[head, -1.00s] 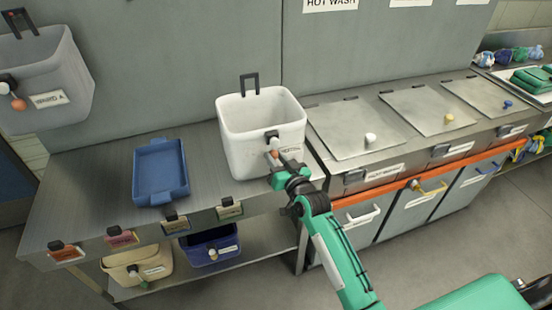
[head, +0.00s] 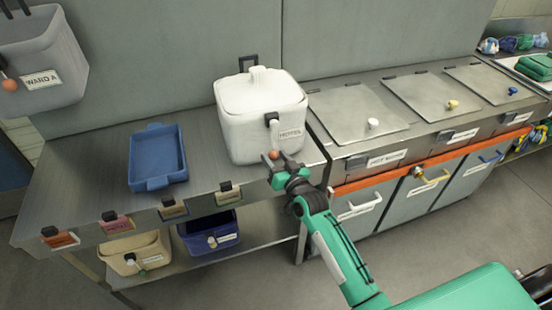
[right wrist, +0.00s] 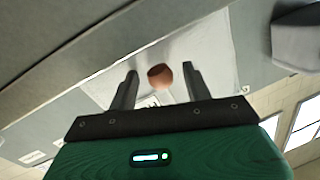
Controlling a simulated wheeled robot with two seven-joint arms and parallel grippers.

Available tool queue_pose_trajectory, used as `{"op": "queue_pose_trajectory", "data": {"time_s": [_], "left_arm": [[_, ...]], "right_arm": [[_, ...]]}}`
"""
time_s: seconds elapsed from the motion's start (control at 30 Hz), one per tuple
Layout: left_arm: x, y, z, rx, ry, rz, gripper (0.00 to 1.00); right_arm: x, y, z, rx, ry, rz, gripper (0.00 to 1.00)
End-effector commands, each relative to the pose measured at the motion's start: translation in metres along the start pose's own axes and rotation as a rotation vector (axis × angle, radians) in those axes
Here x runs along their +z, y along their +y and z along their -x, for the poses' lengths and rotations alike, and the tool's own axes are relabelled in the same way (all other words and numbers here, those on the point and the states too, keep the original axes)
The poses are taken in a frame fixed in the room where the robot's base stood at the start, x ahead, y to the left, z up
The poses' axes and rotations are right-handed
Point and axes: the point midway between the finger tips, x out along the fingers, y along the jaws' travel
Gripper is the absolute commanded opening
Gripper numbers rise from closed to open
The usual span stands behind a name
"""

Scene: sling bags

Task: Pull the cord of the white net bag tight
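The white net bag (head: 262,125), labelled HOTEL, stands on the metal counter against the grey wall. Its top is drawn shut, with a bunched tip sticking up in the middle. A dark cord fitting (head: 271,117) sits on its front, with a white piece below it and a reddish-brown ball (head: 273,154) at the lower end. My right gripper (head: 277,158) is in front of the bag at the ball. In the right wrist view the ball (right wrist: 160,76) lies between the spread fingertips (right wrist: 160,75), with gaps on both sides. My left gripper is not in view.
A blue tray (head: 158,158) lies on the counter left of the bag. A grey WARD A bag (head: 40,60) hangs at upper left. Lidded bins (head: 355,120) stand to the right. Beige (head: 135,253) and dark blue (head: 208,232) bins sit on the shelf below.

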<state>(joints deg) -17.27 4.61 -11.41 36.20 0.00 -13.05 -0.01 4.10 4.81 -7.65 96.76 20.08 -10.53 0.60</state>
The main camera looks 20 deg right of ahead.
Motion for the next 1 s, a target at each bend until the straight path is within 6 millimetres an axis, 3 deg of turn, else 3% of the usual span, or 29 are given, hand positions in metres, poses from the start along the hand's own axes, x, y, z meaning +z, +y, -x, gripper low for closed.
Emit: {"op": "queue_pose_trajectory", "data": {"time_s": [0.37, 1.0], "left_arm": [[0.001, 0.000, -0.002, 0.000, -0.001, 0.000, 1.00], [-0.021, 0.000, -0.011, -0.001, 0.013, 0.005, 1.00]], "right_arm": [[0.001, 0.000, 0.009, 0.000, -0.001, 0.000, 0.50], [0.002, 0.001, 0.120, 0.000, -0.001, 0.000, 0.50]]}}
